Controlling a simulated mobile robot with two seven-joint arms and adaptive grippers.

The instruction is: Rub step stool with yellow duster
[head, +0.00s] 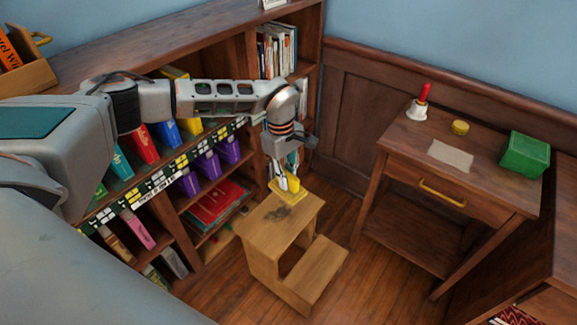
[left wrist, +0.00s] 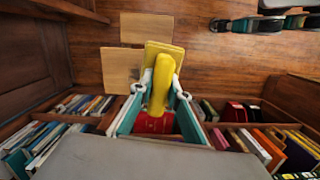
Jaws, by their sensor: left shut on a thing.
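The yellow duster (head: 292,188) is held in my left gripper (head: 287,181), whose fingers are shut on it. In the left wrist view the duster (left wrist: 160,82) stands out between the two fingers (left wrist: 162,85). The wooden step stool (head: 262,230) stands on the floor, with a dark smudge on its top step. The duster is at the back edge of that top step; I cannot tell whether it touches. The stool's two steps also show in the left wrist view (left wrist: 121,68), beyond the duster. My right gripper is out of view.
A bookcase (head: 215,60) with books and purple bins stands left of and behind the stool. Floor right of the stool is clear.

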